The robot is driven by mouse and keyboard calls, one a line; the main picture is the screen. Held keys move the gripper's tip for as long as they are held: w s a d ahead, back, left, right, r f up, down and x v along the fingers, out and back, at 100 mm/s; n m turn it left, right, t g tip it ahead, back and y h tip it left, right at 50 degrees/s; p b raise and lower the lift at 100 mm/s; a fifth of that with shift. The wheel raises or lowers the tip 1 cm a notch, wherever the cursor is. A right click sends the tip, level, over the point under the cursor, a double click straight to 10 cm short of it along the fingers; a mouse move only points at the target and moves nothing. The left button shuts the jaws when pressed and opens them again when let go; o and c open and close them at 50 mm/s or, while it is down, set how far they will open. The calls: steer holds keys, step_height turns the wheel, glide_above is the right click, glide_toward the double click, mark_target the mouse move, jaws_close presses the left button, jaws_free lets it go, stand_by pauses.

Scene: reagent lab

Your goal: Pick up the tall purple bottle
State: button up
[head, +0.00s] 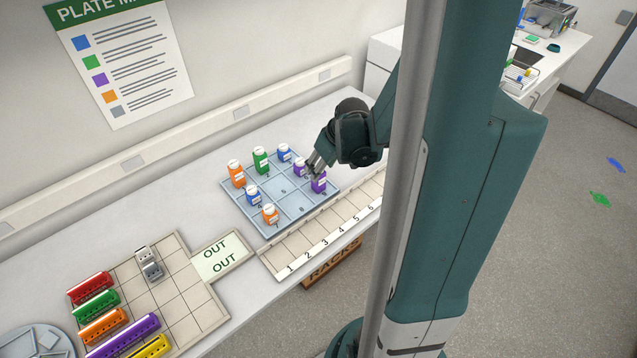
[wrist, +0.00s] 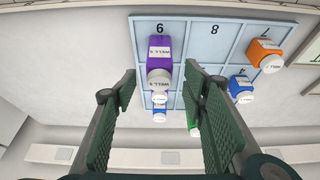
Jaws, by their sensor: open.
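Two purple bottles with white caps stand on the blue numbered tray (head: 262,212) in the head view. The nearer purple bottle (head: 319,184) is in the cell at the tray's right corner. The farther purple bottle (head: 299,168) is just behind it, partly covered by my gripper (head: 312,166). In the wrist view my gripper (wrist: 160,75) is open and empty. A purple bottle (wrist: 159,52) in the cell marked 9 lies ahead between its fingertips and looks tall. White caps line up beyond it, and their bottles are mostly hidden. I cannot compare the two purple bottles' heights surely.
Orange (head: 236,176), green (head: 261,161) and blue (head: 284,153) bottles stand along the tray's back. Another blue bottle (head: 252,197) and an orange one (head: 270,216) stand on its left side. A numbered strip (head: 325,233) runs along the front. Coloured racks (head: 105,325) are at left.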

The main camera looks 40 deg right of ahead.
steer(key=shift+f, duration=0.1)
stand_by(0.3)
steer(key=shift+x, duration=2.55)
steer(key=c, duration=1)
steer(key=shift+r, duration=5)
